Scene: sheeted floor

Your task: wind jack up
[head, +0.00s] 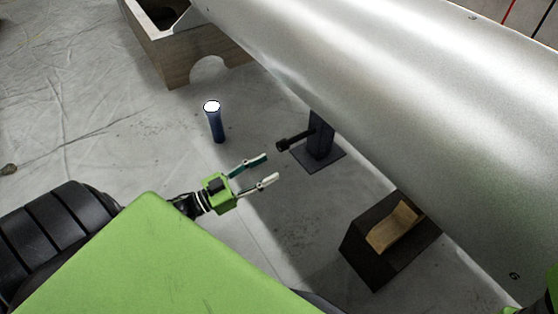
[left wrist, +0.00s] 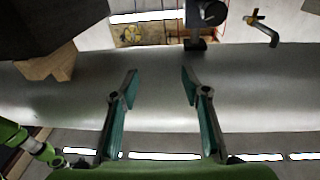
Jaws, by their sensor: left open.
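The jack (head: 320,138) is a dark blue post on a square floor plate, under the large silver cylinder (head: 400,95). Its dark crank (head: 293,141) sticks out to the left, toward my left gripper. My left gripper (head: 262,172) is open and empty, to the left of and a little nearer than the jack, apart from the crank. In the left wrist view, which looks upside down, the jack (left wrist: 196,32) meets the cylinder at upper right, beyond the open fingers. My right gripper (left wrist: 50,157) seems partly visible at lower left there; its fingers are unclear.
A short blue tube with a bright white top (head: 217,128) stands left of the jack. A wooden cradle (head: 180,58) is at the upper left, and a dark block with a wood wedge (head: 370,254) at the lower right. The low cylinder limits overhead room.

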